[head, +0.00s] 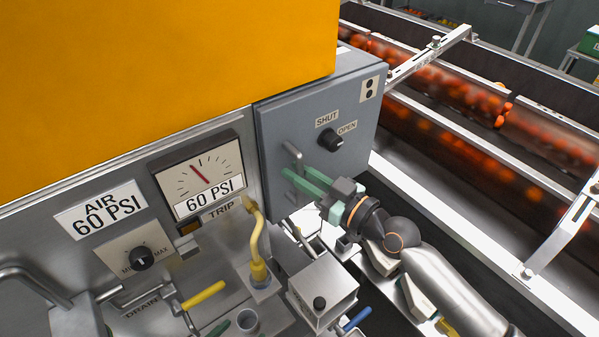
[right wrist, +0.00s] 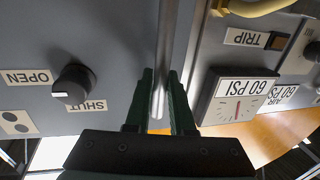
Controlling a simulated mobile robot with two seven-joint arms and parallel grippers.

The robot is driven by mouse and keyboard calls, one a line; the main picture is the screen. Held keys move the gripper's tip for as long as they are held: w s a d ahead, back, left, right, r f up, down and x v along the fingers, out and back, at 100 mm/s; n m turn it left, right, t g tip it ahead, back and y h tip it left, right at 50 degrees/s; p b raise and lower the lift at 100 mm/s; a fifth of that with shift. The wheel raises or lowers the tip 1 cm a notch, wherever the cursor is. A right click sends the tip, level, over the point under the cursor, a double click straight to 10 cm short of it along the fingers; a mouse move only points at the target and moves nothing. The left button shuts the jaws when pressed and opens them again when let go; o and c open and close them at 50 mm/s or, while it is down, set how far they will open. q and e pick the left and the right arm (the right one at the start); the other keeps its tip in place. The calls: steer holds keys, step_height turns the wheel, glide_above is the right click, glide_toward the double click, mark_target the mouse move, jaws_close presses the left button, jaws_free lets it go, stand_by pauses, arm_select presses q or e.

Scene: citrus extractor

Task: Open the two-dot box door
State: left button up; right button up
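The two-dot box is a blue-grey cabinet whose door (head: 290,115) looks closed. A label with two black dots (head: 369,89) is at its upper right. A dark knob (head: 331,139) sits between SHUT and OPEN labels; it also shows in the right wrist view (right wrist: 73,84). A metal bar handle (head: 293,158) stands out at the door's left side. My right gripper (head: 286,183) has its green fingers apart at the handle. In the right wrist view, the handle (right wrist: 157,103) shows in the gap between the fingers, without a visible grip on it. My left gripper is out of view.
A gauge (head: 199,176) and a yellow bent pipe (head: 257,238) are left of and below the door. A large yellow-orange housing (head: 160,70) is above left. A conveyor with oranges (head: 450,85) runs along the right. Small valves and handles crowd the area below.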

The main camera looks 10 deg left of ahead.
jaws_close()
stand_by(0.9)
